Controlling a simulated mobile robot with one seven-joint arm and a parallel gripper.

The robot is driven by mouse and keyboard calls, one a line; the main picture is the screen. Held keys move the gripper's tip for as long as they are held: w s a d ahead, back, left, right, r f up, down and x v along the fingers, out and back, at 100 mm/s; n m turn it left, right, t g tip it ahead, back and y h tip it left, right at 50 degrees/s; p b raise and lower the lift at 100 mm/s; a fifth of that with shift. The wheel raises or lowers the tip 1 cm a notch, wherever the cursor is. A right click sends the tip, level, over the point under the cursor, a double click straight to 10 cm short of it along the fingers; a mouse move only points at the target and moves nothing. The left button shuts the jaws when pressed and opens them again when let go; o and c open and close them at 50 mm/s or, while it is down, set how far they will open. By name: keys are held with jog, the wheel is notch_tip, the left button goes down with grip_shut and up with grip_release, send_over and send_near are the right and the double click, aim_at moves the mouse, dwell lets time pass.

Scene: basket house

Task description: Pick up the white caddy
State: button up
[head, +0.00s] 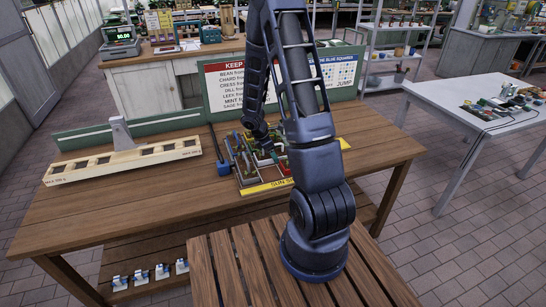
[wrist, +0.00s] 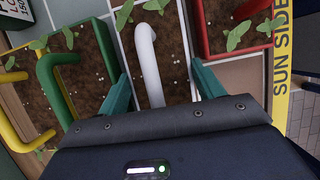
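The white caddy's thick white handle (wrist: 148,68) arches over dark soil with seedlings in the middle of the wrist view. My gripper (wrist: 160,74) is open, with one teal finger on each side of the handle. A gap shows between the handle and each finger; the left finger is nearer to it. The handle's lower end runs behind the gripper body. In the head view my gripper (head: 262,148) is low over the caddies on the table. The white caddy cannot be made out there.
A green caddy with a green handle (wrist: 52,84) stands to the left and a red caddy with a red handle (wrist: 238,50) to the right. A yellow handle (wrist: 18,120) is at far left. The wooden table (head: 120,205) also bears a slotted rack (head: 125,163) and a sign behind (head: 225,85).

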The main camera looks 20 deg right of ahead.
jog(key=c, duration=0.4)
jog(key=shift+c, duration=0.2)
jog(key=shift+r, duration=0.15)
